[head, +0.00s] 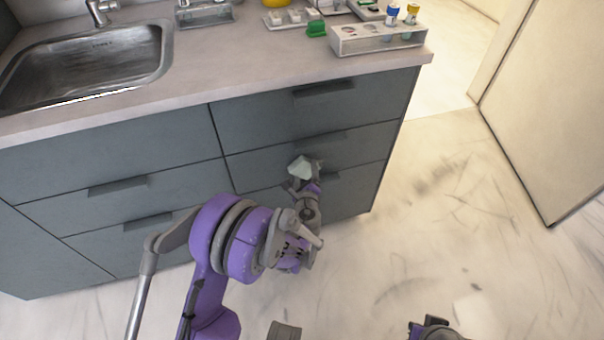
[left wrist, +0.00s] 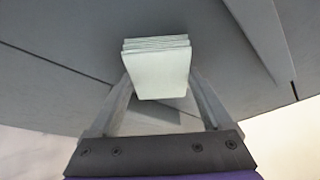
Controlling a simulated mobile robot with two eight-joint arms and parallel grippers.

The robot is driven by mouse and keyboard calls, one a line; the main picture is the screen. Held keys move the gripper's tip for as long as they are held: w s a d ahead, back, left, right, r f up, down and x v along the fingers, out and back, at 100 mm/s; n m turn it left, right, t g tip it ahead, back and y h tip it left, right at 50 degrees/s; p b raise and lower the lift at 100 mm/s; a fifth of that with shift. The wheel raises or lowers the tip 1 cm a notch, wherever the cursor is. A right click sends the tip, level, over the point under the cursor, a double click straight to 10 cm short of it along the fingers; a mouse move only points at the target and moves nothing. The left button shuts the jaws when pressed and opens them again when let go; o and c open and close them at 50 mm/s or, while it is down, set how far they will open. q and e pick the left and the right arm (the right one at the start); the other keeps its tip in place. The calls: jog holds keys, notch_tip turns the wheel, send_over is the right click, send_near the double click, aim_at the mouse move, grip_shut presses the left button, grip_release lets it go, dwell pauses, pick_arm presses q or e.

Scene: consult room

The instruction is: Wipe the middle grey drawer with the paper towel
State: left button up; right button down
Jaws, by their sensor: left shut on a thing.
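The paper towel (head: 301,166) is a small folded pale green-white pad. My left gripper (head: 304,179) is shut on it, in front of the right-hand column of grey drawers. I cannot tell whether the towel touches the drawer.
The counter (head: 255,72) above holds a steel sink (head: 95,65) and a tube rack (head: 375,38) near its right end. A small green object (head: 316,28) is beside the rack. The drawers look closed, with protruding handles. Marble floor (head: 460,190) is clear to the right.

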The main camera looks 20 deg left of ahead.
pick_arm(q)
jog(key=shift+w+d+b, duration=0.1)
jog(key=shift+w+d, duration=0.55)
jog(key=shift+d, duration=0.3)
jog(key=shift+w+d+b, duration=0.15)
jog(key=shift+w+d, duration=0.45)
jog(key=shift+d, duration=0.3)
jog(key=shift+w+d+b, duration=0.1)
jog(key=shift+w+d, duration=0.55)
jog(key=shift+d, duration=0.3)
jog(key=shift+s+a+b, duration=0.15)
jog(key=shift+s+a, duration=0.6)
jog(key=shift+a, duration=0.4)
jog(key=shift+s+a+b, duration=0.1)
jog(key=shift+s+a, duration=0.65)
jog(key=shift+a, duration=0.45)
jog(key=shift+s+a+b, duration=0.15)
jog(key=shift+s+a, duration=0.6)
jog(key=shift+a, duration=0.4)
jog(key=shift+s+d, duration=0.65)
jog(key=shift+s, duration=0.15)
jog(key=shift+s+d, duration=0.6)
jog(key=shift+s, duration=0.2)
jog(key=shift+s+d, duration=0.6)
jog(key=shift+s, duration=0.3)
jog(key=shift+s+d, duration=0.45)
jog(key=shift+s, duration=0.2)
jog(key=shift+s+d, duration=0.4)
jog(key=shift+s, duration=0.2)
